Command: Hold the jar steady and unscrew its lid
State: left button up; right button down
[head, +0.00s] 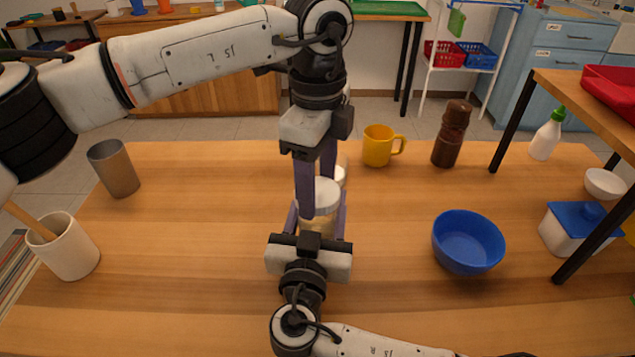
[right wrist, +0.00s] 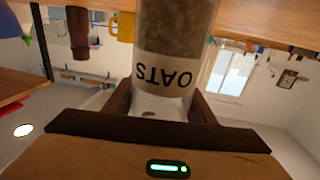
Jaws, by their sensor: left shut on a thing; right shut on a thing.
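The jar (head: 318,226) stands in the middle of the table in the head view, with tan contents and a white lid (head: 322,196). In the right wrist view the jar (right wrist: 172,75) appears upside down, with a white label reading OATS. My left gripper (head: 317,200) comes from above, its fingers pointing down and shut on the lid. My right gripper (head: 320,222) comes from the front, low down, its fingers on either side of the jar and shut on it. The jar's lower part is hidden behind my right gripper. I cannot tell whether the lid is loose.
A small white-topped thing (head: 340,175) stands just behind the jar, partly hidden. A yellow mug (head: 378,146), a brown mill (head: 451,134) and a blue bowl (head: 468,242) are to the right. A metal cup (head: 114,168) and a white crock (head: 67,254) are at left. The table between is clear.

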aim_at(318, 190)
pick_arm(q)
jog(key=shift+r, duration=2.05)
pick_arm(e)
jog(key=c, duration=0.7)
grip_release()
pick_arm(q)
jog(key=shift+f, duration=0.1)
pick_arm(e)
jog(key=shift+s, duration=0.1)
